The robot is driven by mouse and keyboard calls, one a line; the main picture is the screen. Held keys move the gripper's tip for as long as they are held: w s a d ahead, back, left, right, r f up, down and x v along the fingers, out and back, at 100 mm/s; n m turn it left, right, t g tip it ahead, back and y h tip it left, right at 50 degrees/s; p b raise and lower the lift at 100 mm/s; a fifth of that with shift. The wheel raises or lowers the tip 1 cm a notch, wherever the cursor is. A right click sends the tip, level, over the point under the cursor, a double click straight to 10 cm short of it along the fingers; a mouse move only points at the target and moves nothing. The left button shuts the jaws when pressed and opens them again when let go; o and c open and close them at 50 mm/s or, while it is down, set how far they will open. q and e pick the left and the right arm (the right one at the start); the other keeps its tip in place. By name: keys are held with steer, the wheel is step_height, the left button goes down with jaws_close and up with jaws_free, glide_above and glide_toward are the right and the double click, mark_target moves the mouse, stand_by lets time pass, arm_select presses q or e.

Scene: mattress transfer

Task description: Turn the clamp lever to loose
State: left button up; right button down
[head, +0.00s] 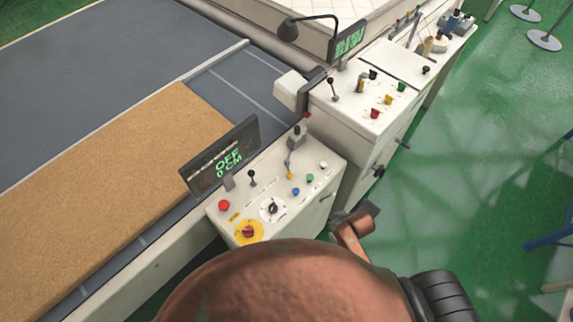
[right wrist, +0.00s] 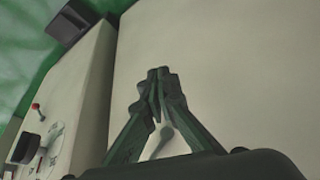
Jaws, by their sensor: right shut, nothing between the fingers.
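My right gripper (head: 360,213) is a dark shape beside the right side of the near control console (head: 330,205); my brown arm hides part of it. In the right wrist view its fingers (right wrist: 159,76) are shut together and empty, in front of a plain cream panel (right wrist: 225,70). To the left there, apart from the fingers, are a dark knob (right wrist: 32,148) on a pale dial and a small red-tipped lever (right wrist: 37,107). In the head view, dark handles (head: 378,171) stick out of the far cabinet's side. I cannot tell which part is the clamp lever. My left gripper is not in view.
The near console's top carries a red button (head: 224,205), a black-knobbed stick (head: 252,175) and a tilted display (head: 222,158) reading OFF 0 CM. A brown mattress slab (head: 110,180) lies at the left. The green floor (head: 470,180) at the right is mostly clear.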

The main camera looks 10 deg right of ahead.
steer(key=w+a+r+n+y+p, duration=0.1)
steer(key=a+r+p, duration=0.15)
steer(key=r, duration=0.55)
steer(key=w+a+r+n+p, duration=0.1)
steer(key=w+a+r, duration=0.15)
steer(key=r, duration=0.65)
steer(key=w+a+r+n+g+y, duration=0.1)
steer(key=w+a+r+n, duration=0.25)
steer(key=a, duration=0.25)
steer(key=w+a+r+n+y, duration=0.2)
steer(key=w+a+r+n, duration=0.15)
steer(key=a, duration=0.25)
steer(key=w+d+r+n+g+h, duration=0.1)
steer(key=w+r, duration=0.4)
steer(key=w, duration=0.3)
steer(key=shift+d+n+g+h, duration=0.15)
steer(key=shift+n+g+h, duration=0.15)
steer(key=shift+n+g, duration=0.1)
steer(key=shift+s+f, duration=0.1)
